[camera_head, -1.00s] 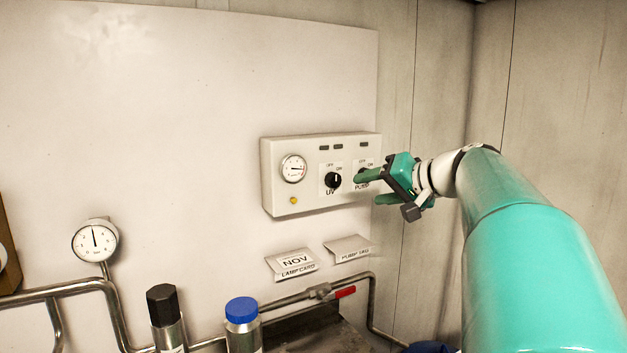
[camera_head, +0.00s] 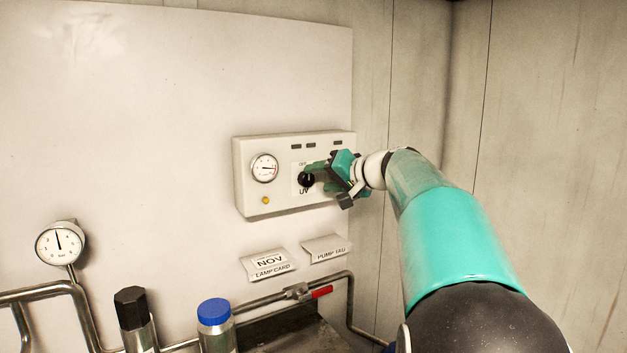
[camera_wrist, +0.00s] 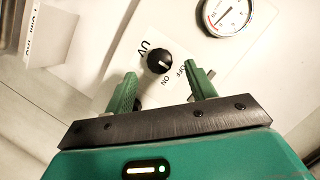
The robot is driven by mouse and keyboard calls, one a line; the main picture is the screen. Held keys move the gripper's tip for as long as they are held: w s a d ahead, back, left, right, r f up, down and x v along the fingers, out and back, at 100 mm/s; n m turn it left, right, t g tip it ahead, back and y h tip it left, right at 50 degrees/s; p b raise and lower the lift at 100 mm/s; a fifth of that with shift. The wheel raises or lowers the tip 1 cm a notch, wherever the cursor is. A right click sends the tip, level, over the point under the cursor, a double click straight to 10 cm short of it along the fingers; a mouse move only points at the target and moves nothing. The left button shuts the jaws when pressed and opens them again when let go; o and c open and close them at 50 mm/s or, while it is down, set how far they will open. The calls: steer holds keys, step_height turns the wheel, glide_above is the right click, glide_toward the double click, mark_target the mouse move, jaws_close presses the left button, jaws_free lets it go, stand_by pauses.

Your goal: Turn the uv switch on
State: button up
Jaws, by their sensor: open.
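The UV switch is a black round knob (camera_head: 306,180) on a white plate labelled UV on the control box (camera_head: 248,196). In the wrist view the knob (camera_wrist: 160,60) has a light pointer line, with OFF and ON printed beside it; I cannot tell for sure which it points at. My gripper (camera_head: 312,177) is at the box front, by the UV knob, and hides the pump switch. In the wrist view my gripper (camera_wrist: 162,84) is open and empty, its green fingers either side of the knob's near side, with the knob just beyond the fingertips.
A round gauge (camera_head: 265,168) and yellow lamp (camera_head: 266,200) are on the box's left. Below are a lamp card holder (camera_head: 268,264), a pump tag holder (camera_head: 326,248) and a red-handled pipe valve (camera_head: 320,292). Two bottles stand lower left, one blue-capped (camera_head: 214,312).

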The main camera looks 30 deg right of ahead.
mark_target(310, 180)
steer(key=shift+x, duration=1.95)
steer(key=shift+c, duration=0.2)
steer(key=c, duration=0.9)
steer(key=m+y, duration=0.1)
steer(key=m, duration=0.1)
steer(key=m+t+y, duration=0.1)
steer(key=m, duration=0.1)
steer(key=shift+d+f, duration=0.15)
steer(key=shift+d, duration=0.05)
steer(key=m+t, duration=0.1)
steer(key=m, duration=0.2)
steer(key=m+t, duration=0.1)
steer(key=m, duration=0.2)
steer(key=shift+s+f+y, duration=0.1)
steer(key=shift+f+y, duration=0.1)
steer(key=shift+y, duration=0.2)
